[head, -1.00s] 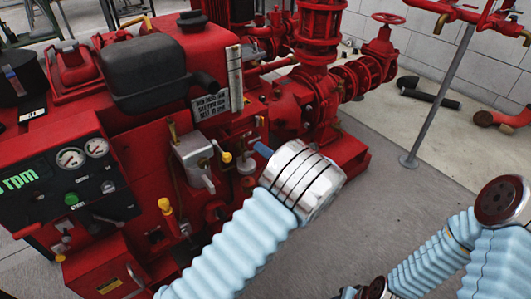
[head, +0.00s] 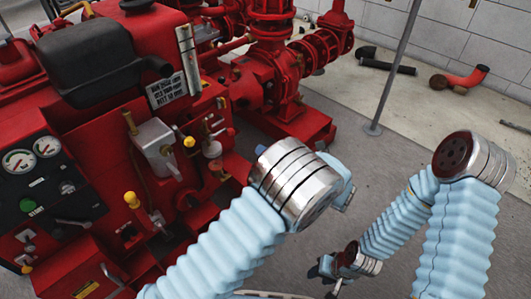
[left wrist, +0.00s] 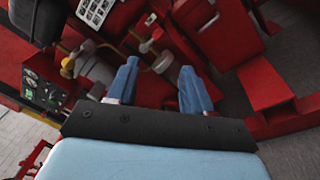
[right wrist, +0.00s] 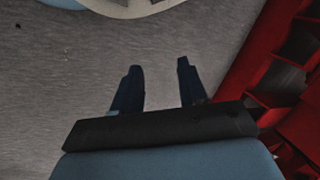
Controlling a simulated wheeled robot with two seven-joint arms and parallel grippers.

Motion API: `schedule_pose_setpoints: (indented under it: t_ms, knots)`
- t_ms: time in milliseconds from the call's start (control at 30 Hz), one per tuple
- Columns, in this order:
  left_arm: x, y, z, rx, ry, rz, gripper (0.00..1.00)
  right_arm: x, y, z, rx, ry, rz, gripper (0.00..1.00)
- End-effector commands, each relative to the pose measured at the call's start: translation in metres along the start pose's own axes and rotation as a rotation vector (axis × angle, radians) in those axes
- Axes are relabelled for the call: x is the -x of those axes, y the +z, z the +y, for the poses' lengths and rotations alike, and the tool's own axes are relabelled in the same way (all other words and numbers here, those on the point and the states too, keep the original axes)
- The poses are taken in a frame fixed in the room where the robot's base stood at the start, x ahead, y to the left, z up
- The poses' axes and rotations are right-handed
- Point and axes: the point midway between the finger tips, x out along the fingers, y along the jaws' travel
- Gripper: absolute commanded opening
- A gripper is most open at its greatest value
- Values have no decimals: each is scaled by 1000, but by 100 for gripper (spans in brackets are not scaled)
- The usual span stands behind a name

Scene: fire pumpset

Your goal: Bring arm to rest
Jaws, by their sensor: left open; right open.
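My left arm reaches in front of the red pump set (head: 215,120) in the head view. Its silver wrist hides most of the gripper there. In the left wrist view my left gripper (left wrist: 158,82) is open, with two blue fingers apart and nothing between them, over the red machine's fittings. My right arm is bent at the right of the head view. Its gripper (head: 322,270) is low near the bottom centre. In the right wrist view my right gripper (right wrist: 159,68) is open and empty above grey floor.
The control panel (head: 45,180) with gauges is at left. A grey post (head: 398,65) stands on the floor behind my arms. A black pipe piece (head: 388,67) and a red elbow (head: 462,78) lie near the wall. Red machine parts (right wrist: 275,75) border my right gripper's right side.

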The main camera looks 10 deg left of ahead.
Motion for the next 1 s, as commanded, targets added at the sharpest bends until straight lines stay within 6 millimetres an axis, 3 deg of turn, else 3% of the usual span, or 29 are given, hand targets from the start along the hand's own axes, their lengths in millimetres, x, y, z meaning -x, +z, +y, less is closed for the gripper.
schedule_pose_setpoints:
  t_ms: [300,367,467,567,667,733,800,900,1000]
  knots:
    - [-4,0,-2,-18,-7,-5,51,1,0,0,0,0,0,43]
    - [-15,-2,-8,-76,-32,-20,51,3,0,-1,0,0,0,43]
    - [-52,-11,-34,-310,-142,-92,51,10,0,-5,2,-2,-2,43]
    - [-91,-44,-81,-706,-359,-246,51,20,1,-10,4,-4,-4,43]
    - [-98,-103,-123,-1132,-641,-504,51,30,2,-16,7,-6,-7,43]
    - [-80,-153,-138,-1382,-842,-749,51,37,3,-20,9,-8,-9,43]
    - [-49,-202,-136,-1565,-1012,-1045,51,42,4,-23,11,-10,-12,43]
    - [-4,-252,-115,-1689,-1151,-1451,51,47,5,-26,13,-12,-14,43]
    - [27,-281,-92,-1715,-1196,-1754,51,50,5,-28,15,-13,-15,43]
